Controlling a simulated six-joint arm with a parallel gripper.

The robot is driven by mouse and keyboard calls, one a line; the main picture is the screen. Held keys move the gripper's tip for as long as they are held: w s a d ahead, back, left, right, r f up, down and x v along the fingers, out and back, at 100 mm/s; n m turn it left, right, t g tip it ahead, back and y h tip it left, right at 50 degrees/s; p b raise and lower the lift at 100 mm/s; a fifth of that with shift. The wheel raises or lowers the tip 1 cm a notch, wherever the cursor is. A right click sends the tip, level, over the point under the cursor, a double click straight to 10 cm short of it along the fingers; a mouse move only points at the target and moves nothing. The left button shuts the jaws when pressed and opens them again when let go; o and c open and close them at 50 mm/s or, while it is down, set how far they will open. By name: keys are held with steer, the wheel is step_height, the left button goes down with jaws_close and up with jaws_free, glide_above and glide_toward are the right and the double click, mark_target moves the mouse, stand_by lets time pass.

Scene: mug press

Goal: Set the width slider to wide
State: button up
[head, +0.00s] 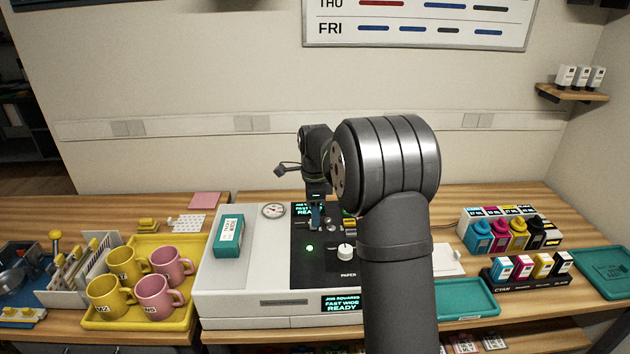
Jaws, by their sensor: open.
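The press (250,300) is a white box with a black control panel (318,270) on top. My gripper (316,225) points down over the upper part of this panel, with its fingertips close to or at the surface. It is small here, and the gap between its fingers is hard to see. The width slider cannot be made out clearly; my gripper and arm cover part of the panel. The front display (342,303) is lit and appears to read "FAST WIDE READY". A second display (306,209) at the panel's back shows similar text.
A white knob (346,252) and a green light (309,248) sit on the panel near my gripper. A teal box (229,236) and a round gauge (273,210) are on the press's left top. A yellow tray (195,247) with several mugs stands left; ink bottles (497,234) stand right.

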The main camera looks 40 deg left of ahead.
step_height(320, 180, up, 15)
stand_by(0.3)
stand_by(0.5)
step_height(320, 180, down, 17)
steer(key=shift+f, duration=0.2)
stand_by(0.4)
steer(key=shift+r, duration=0.1)
